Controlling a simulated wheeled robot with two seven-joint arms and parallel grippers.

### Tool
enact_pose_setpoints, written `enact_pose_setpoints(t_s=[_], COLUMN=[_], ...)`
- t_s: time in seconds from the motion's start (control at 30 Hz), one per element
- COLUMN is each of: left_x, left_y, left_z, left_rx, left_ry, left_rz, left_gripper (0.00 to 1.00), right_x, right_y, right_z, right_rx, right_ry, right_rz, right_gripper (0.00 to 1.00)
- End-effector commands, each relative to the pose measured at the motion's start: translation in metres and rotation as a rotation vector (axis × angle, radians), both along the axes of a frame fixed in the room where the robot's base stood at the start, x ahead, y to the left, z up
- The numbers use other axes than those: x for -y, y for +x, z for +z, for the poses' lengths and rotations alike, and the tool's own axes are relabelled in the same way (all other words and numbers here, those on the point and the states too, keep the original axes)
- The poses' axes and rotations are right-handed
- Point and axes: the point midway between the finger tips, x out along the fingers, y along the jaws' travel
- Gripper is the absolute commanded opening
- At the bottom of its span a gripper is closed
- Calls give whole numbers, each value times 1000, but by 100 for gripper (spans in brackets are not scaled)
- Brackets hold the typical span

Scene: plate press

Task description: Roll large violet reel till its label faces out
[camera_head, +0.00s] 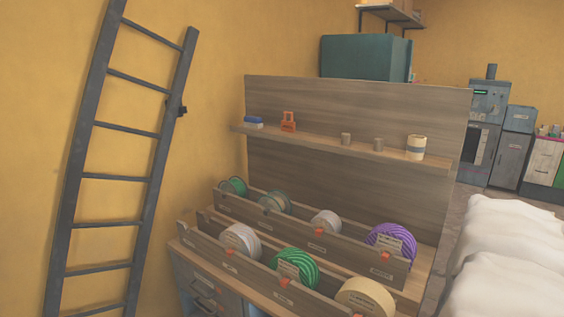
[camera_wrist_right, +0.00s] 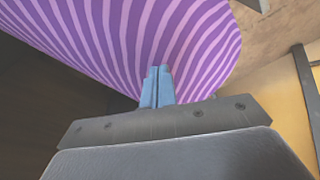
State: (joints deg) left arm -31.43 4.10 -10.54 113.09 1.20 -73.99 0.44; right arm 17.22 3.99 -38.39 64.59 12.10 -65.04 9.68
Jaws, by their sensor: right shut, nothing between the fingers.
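The large violet reel (camera_head: 385,237) with pale stripes sits at the right end of the rear wooden rack. In the right wrist view the striped violet reel (camera_wrist_right: 130,40) fills the top of the picture. My right gripper (camera_wrist_right: 157,84) is shut and empty, its blue fingertips at or very near the striped surface; I cannot tell if they touch. No label shows in the wrist view. Neither gripper shows in the head view.
The rear rack (camera_head: 345,251) also holds green and white reels. The front rack (camera_head: 255,268) holds a white, a green (camera_head: 296,266) and a cream reel (camera_head: 366,296). A shelf (camera_head: 330,145) with small items is above. A ladder (camera_head: 118,175) leans at the left.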

Motion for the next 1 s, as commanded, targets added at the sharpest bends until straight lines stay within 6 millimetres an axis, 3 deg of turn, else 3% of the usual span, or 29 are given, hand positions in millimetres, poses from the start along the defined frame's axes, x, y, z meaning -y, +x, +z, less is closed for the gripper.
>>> enact_pose_setpoints(t_s=[1.0], left_x=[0], left_y=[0], left_z=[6], left_rx=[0], left_ry=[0], left_rz=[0], left_gripper=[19], right_x=[-11], right_y=[-15], right_z=[-7], right_rx=[0], right_ry=[0], right_rz=[0], right_gripper=[0])
